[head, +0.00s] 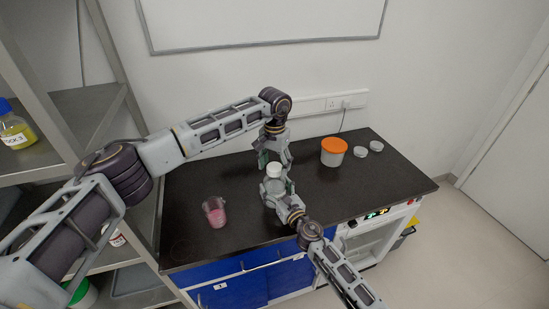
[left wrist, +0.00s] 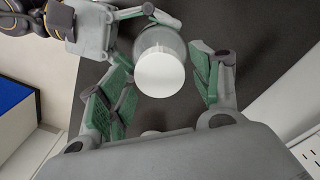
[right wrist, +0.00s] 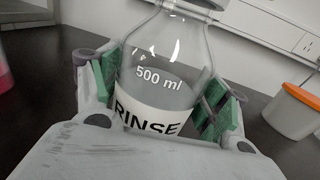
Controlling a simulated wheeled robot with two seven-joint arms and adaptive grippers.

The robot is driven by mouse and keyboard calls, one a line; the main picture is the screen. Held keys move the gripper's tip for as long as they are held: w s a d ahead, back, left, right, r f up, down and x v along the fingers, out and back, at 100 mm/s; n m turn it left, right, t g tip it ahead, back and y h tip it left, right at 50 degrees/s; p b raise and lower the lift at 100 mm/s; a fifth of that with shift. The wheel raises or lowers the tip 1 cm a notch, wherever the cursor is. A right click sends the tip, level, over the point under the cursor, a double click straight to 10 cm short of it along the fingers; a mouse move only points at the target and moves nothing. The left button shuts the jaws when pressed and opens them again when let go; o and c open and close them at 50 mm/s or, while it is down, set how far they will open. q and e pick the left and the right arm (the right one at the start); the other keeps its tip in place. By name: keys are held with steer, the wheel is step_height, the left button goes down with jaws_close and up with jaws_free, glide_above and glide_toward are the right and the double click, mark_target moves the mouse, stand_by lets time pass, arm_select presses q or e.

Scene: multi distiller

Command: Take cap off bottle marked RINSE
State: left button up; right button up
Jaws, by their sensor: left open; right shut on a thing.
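The clear bottle with the RINSE label and 500 ml mark (right wrist: 160,95) stands upright in the right wrist view, with clear liquid inside. My right gripper (right wrist: 165,100) is shut around its body. The bottle's white cap (head: 274,169) is on top in the head view. My left gripper (head: 273,158) points down just above the cap and is open. In the left wrist view the round white cap (left wrist: 160,74) sits between the open green-padded fingers, with a gap on both sides.
A beaker with pink contents (head: 215,211) stands on the dark bench (head: 190,240) to the left. An orange-lidded tub (head: 333,151) and two small white-lidded dishes (head: 368,149) are at the back right. A metal shelf (head: 75,170) stands at the left.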

arm_select(q)
steer(key=shift+f, duration=0.5)
steer(key=shift+c, duration=0.5)
steer(key=c, duration=1)
